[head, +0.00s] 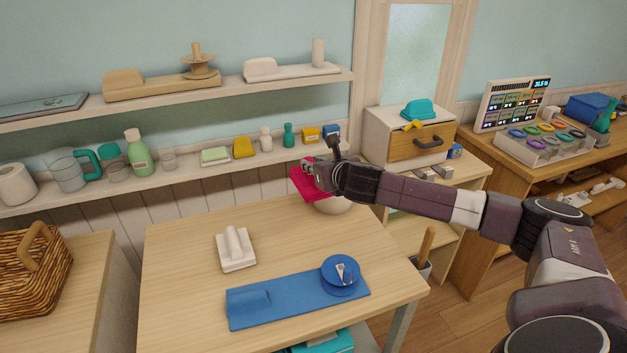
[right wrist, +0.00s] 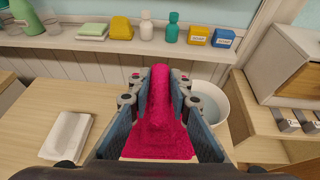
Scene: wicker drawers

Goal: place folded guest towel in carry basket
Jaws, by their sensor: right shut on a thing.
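My right gripper (head: 322,177) is shut on the magenta folded guest towel (head: 301,183), above the back right of the wooden table. In the right wrist view the towel (right wrist: 158,132) runs between the two fingers of the gripper (right wrist: 160,90), and a thick rolled part stands up at its far end. The wicker carry basket (head: 35,280) with an upright handle stands on a wooden surface at the far left, well away from the gripper. Its inside is mostly hidden. My left gripper is not in view.
A white bowl (right wrist: 212,98) sits just right of the towel. Wall shelves (head: 215,165) with bottles run behind.

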